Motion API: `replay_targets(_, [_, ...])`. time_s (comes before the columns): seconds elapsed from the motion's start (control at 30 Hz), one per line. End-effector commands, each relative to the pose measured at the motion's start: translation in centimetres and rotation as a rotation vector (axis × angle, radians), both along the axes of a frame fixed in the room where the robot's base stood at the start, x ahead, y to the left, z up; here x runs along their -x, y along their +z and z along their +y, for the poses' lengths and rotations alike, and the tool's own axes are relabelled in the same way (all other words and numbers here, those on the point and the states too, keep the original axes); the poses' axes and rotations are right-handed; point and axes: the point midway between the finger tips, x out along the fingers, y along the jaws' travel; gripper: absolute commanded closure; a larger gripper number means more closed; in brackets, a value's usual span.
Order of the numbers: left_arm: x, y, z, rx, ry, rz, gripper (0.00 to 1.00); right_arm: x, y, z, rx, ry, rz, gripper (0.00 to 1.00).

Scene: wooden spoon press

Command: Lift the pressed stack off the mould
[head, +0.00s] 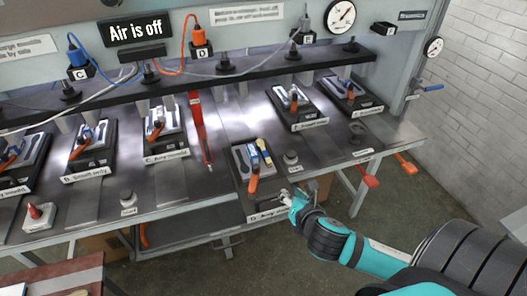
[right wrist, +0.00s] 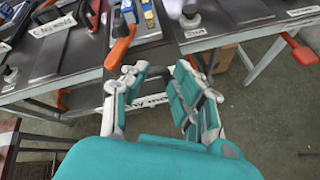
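A mould (head: 240,158) with an orange handle (head: 253,185) sits at the front of the bench, on a pulled-out station. A narrow blue and pale yellow stack (head: 263,150) lies on its right part; its layers are too small to tell. In the right wrist view the orange handle (right wrist: 120,45) and the stack's end (right wrist: 149,18) show at the top. My right gripper (head: 289,199) is just right of and in front of the handle, apart from it. Its fingers (right wrist: 165,95) are spread with nothing between them. My left gripper is not in view.
Several similar moulds with orange handles stand along the bench (head: 215,125). A dark knob (head: 291,157) is right of the front mould. Red levers (head: 369,181) stick out at the front edge. A sign (head: 139,29) reads "Air is off". Open floor lies right.

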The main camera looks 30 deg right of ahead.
Motion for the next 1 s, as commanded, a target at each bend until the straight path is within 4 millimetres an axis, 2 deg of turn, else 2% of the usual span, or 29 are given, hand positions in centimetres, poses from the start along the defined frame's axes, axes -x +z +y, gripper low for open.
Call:
replay_targets(0.1, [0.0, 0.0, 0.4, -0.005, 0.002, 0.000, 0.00, -1.6, 1.2, -0.8, 0.221, 0.143, -0.008, 0.73])
replay_targets(0.3, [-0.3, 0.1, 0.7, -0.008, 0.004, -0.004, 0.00, -3.3, 2.3, -1.3, 0.448, 0.282, -0.012, 0.73])
replay_targets(0.43, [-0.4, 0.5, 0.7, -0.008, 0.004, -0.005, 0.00, -5.0, 1.9, -1.7, 0.469, 0.292, -0.013, 0.73])
replay_targets(0.8, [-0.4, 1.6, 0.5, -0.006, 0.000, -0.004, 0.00, -12.1, -1.1, -3.4, 0.464, 0.290, -0.013, 0.73])
replay_targets(1.0, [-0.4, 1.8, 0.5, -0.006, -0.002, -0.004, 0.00, -13.9, -2.1, -3.8, 0.464, 0.292, -0.011, 0.73])
